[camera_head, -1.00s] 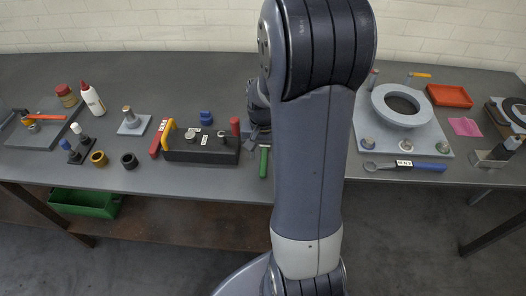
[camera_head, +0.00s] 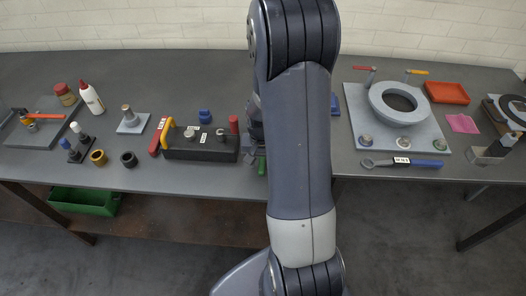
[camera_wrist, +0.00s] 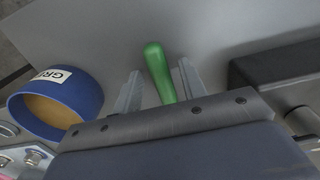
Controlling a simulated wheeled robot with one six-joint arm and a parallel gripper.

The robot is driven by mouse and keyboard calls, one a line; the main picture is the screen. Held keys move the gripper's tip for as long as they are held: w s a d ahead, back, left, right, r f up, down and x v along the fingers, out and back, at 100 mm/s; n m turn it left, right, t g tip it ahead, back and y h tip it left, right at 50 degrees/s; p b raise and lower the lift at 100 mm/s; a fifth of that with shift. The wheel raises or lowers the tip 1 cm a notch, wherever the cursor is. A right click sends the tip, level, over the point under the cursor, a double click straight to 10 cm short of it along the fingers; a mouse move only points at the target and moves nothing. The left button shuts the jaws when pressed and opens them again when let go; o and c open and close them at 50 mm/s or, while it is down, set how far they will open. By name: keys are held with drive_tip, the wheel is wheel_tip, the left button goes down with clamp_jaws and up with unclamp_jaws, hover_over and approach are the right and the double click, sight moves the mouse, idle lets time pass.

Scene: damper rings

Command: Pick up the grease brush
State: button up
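The grease brush shows as a green handle (camera_wrist: 160,72) in the wrist view, between the two fingers of my gripper (camera_wrist: 159,82). The fingers stand apart, with a visible gap on each side of the handle. The brush's lower end is hidden behind the gripper body. In the head view only a short bit of green handle (camera_head: 262,167) shows beside my arm, and my gripper is mostly hidden there. A blue grease pot (camera_wrist: 62,103), its label partly readable as "GRE", stands left of the brush in the wrist view.
A black block (camera_head: 203,154) with a yellow handle lies left of the brush, and its dark edge also shows right in the wrist view (camera_wrist: 280,75). A red cylinder (camera_head: 234,124) stands close by. A grey plate with a ring (camera_head: 404,100) and a spanner (camera_head: 422,163) lie right.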

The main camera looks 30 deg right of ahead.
clamp_jaws()
drive_tip(key=shift+r, duration=0.1)
wheel_tip(320, 180, up, 10)
drive_tip(key=shift+b, duration=0.3)
idle(0.4)
